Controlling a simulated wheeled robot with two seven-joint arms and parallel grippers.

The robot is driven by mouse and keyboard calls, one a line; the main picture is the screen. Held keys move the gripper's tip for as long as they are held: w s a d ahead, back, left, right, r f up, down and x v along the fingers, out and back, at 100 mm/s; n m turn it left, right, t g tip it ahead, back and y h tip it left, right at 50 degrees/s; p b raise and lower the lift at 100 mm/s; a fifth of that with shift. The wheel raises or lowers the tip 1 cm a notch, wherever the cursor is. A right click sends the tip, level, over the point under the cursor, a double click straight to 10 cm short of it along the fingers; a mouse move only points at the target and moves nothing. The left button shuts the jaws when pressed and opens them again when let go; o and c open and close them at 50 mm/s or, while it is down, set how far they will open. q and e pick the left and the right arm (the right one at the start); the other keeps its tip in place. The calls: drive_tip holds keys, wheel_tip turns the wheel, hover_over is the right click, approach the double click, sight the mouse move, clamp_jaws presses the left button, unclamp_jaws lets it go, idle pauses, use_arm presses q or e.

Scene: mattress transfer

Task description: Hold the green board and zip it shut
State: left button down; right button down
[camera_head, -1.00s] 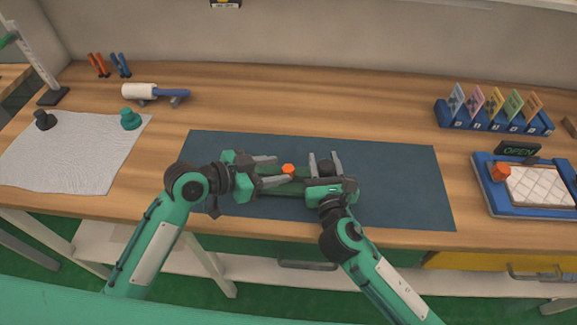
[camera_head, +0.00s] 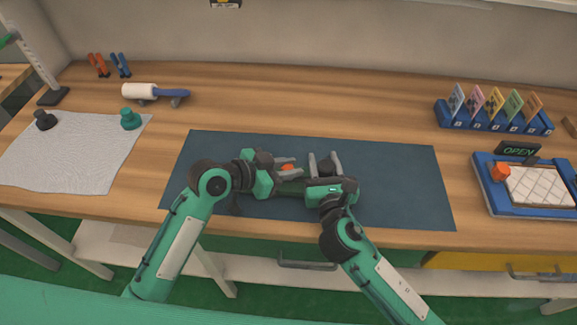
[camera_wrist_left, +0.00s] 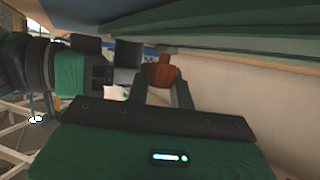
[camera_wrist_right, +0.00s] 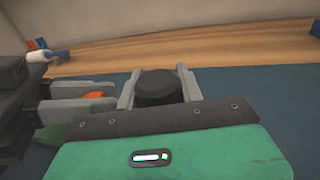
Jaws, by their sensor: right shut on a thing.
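The green board (camera_head: 290,187) lies on the dark blue mat, mostly hidden by my grippers. An orange knob (camera_head: 287,168) stands on it, also seen in the left wrist view (camera_wrist_left: 163,76). My left gripper (camera_head: 288,165) has its fingers on either side of the orange knob, with a small gap on one side in the left wrist view. A black round knob (camera_wrist_right: 157,88) is at the board's right end. My right gripper (camera_head: 324,163) is shut on the black knob, one finger on each side. The two grippers are close together.
The dark blue mat (camera_head: 400,175) has free room behind and to the right. A white cloth (camera_head: 65,155) with two knobs lies left. A blue tray (camera_head: 483,190) with an orange block and a blue card rack (camera_head: 480,122) stand right.

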use_arm(q)
drive_tip(key=a, duration=1)
drive_tip(key=shift+a, duration=0.35)
use_arm(e)
drive_tip(key=shift+r, duration=0.1)
use_arm(q)
drive_tip(key=shift+a, duration=0.4)
use_arm(e)
drive_tip(key=shift+d, duration=0.1)
use_arm(q)
drive_tip(key=c, duration=1.2)
unclamp_jaws()
drive_tip(key=shift+c, duration=0.2)
drive_tip(key=shift+a, duration=0.1)
drive_tip(key=v, duration=1.1)
drive_tip(key=shift+s+a+r, duration=0.15)
drive_tip(key=shift+s+a, duration=0.1)
